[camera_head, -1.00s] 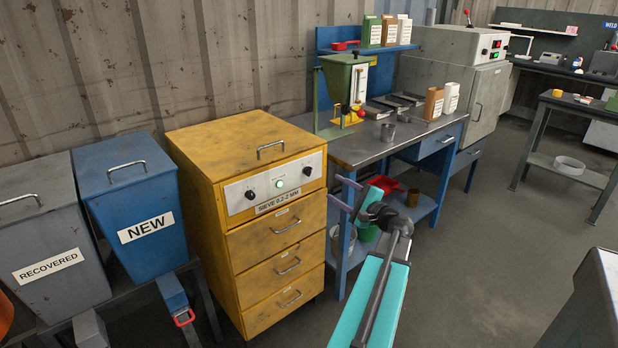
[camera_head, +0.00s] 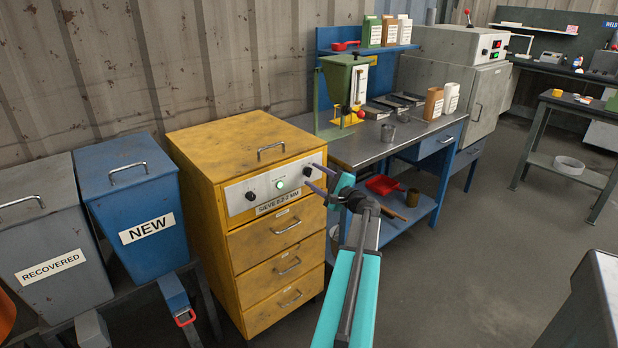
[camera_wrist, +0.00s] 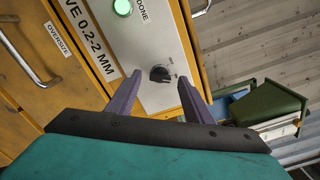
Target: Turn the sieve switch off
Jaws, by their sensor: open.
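The yellow sieve cabinet (camera_head: 215,165) has a pale control panel (camera_head: 235,198) with two black knobs and a lit green lamp (camera_head: 280,185) between them. The left knob (camera_head: 250,195) is clear of my gripper. The right knob (camera_head: 307,171) is close to my open, empty gripper (camera_head: 314,178). In the wrist view this knob (camera_wrist: 159,74) appears between the two purple fingertips of my gripper (camera_wrist: 159,80), and I cannot tell whether they touch it. The knob's pale mark points sideways, and its small labels are too small to read. The green lamp (camera_wrist: 122,7) also shows lit there.
The blue NEW bin (camera_head: 130,200) and grey RECOVERED bin (camera_head: 50,240) stand left of the cabinet. A steel workbench (camera_head: 345,150) with a green stand (camera_head: 335,85) is to the right. Open floor (camera_head: 450,270) lies at the right front.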

